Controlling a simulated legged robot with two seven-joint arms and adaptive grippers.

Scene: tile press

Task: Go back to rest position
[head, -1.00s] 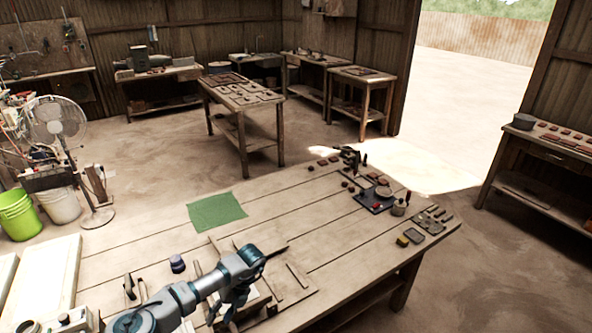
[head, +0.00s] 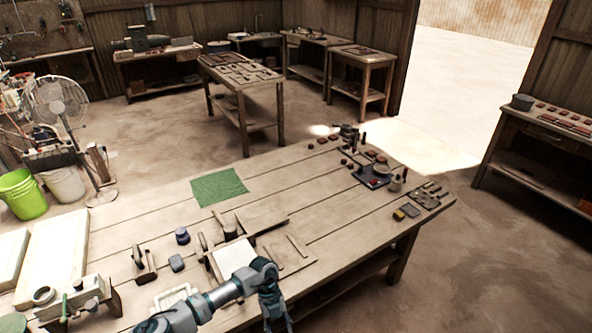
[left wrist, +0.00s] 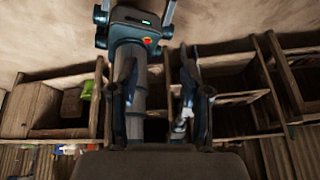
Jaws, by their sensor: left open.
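My left arm comes in from the lower left of the head view. Its gripper (head: 278,314) points down near the bottom edge, at the near side of the workbench (head: 330,225). In the left wrist view the two dark fingers (left wrist: 158,105) stand apart with nothing held between them. A wooden press (head: 271,225) with a pale white plate (head: 234,257) lies just beyond the arm, apart from the gripper. I cannot make out my right gripper in either view.
A green cloth (head: 218,187) lies flat on the bench. A small dark jar (head: 182,236) and a blue-grey block (head: 176,262) sit left of the press. Several tools and pieces cluster at the bench's far right. The bench middle is clear.

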